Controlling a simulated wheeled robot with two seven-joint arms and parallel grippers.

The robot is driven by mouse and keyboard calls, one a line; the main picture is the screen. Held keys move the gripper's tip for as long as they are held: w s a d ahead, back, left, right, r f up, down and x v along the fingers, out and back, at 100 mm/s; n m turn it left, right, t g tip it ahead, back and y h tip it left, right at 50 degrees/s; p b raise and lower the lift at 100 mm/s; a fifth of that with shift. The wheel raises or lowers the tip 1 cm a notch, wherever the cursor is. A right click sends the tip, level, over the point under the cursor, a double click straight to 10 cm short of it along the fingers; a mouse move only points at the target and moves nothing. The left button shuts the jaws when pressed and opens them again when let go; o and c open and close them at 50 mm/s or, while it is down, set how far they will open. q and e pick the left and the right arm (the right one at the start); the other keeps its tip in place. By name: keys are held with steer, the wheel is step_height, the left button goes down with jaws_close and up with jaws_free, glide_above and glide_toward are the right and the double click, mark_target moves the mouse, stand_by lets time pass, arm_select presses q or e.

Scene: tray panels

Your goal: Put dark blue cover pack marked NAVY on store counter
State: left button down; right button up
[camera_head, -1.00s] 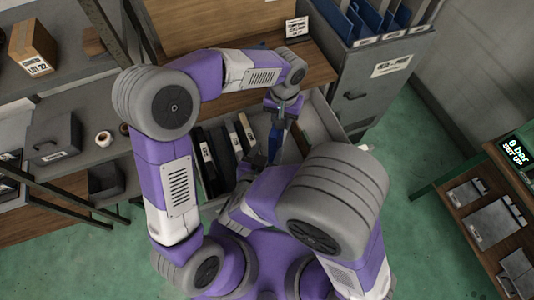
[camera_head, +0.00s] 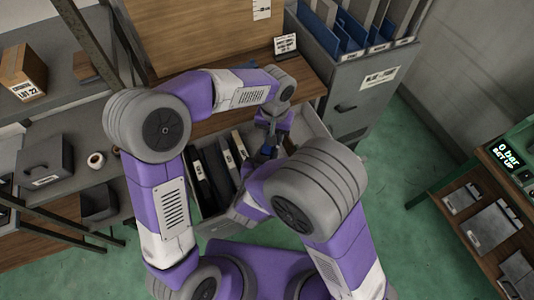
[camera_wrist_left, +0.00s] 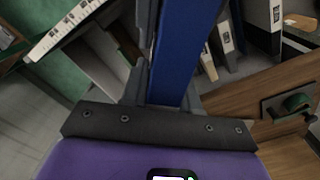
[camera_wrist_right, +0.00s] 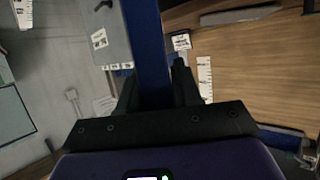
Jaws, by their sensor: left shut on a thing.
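A dark blue pack (camera_head: 267,152) hangs below my left gripper (camera_head: 270,118) over the open drawer in the head view. The left gripper is shut on it, and the blue pack fills the space between the fingers in the left wrist view (camera_wrist_left: 187,50). No NAVY marking is readable. My right gripper is mostly hidden behind my right arm in the head view. In the right wrist view the blue pack (camera_wrist_right: 146,50) stands between the fingers of my right gripper (camera_wrist_right: 155,90); whether they grip it is unclear.
The open drawer (camera_head: 213,222) holds several dark, labelled packs. Behind it is a wooden counter (camera_head: 310,80) with a small sign (camera_head: 285,45). A grey cabinet (camera_head: 365,105) with blue files stands right of it. Shelves with a carton (camera_head: 22,70) are at left.

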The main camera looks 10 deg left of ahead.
arm_select(q)
steer(key=shift+d, duration=0.15)
arm_select(e)
steer(key=shift+a, duration=0.15)
steer(key=c, duration=0.4)
arm_select(q)
steer(key=c, duration=0.8)
jaws_free()
arm_select(e)
jaws_close()
arm_select(q)
steer(key=shift+o, duration=0.2)
step_height(320, 180, up, 12)
steer(key=shift+r, duration=0.1)
